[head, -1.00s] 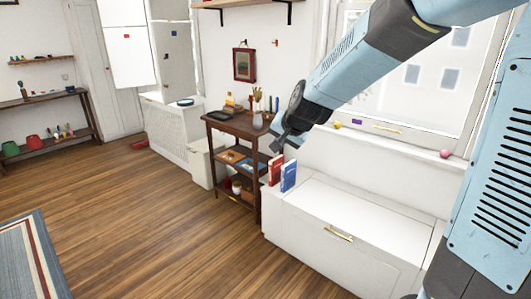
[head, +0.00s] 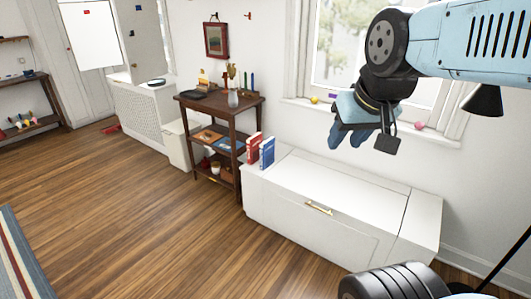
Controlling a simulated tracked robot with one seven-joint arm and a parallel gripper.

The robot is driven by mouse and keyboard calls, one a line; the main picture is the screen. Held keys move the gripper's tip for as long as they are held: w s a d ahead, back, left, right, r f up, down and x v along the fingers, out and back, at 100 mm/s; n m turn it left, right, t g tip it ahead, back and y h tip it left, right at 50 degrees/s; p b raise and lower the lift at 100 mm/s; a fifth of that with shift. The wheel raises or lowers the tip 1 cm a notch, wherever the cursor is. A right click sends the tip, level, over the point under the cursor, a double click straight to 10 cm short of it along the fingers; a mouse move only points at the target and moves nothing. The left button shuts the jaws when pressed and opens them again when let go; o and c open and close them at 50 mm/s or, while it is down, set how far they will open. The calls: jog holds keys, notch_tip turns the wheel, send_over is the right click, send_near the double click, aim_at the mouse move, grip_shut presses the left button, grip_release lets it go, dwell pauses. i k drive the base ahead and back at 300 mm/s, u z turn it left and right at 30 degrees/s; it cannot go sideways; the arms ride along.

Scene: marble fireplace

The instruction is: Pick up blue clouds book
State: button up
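A blue book (head: 267,152) stands upright at the left end of the white bench (head: 330,178). Its cover print is too small to read, so I cannot confirm clouds on it. A red book (head: 253,146) stands upright just left of it. My gripper (head: 348,140) is in the air up and to the right of the books, in front of the window wall, pointing down. Its two blue fingers look apart, with nothing visible between them.
A dark wooden shelf cart (head: 220,114) stands left of the bench, with a vase (head: 233,98) on top and flat books (head: 207,136) below. A window sill (head: 300,103) with small objects runs behind. Wooden floor in front is clear.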

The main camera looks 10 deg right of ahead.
aim_at(267, 148)
jog(key=i, duration=1.85)
jog(key=u, duration=0.4)
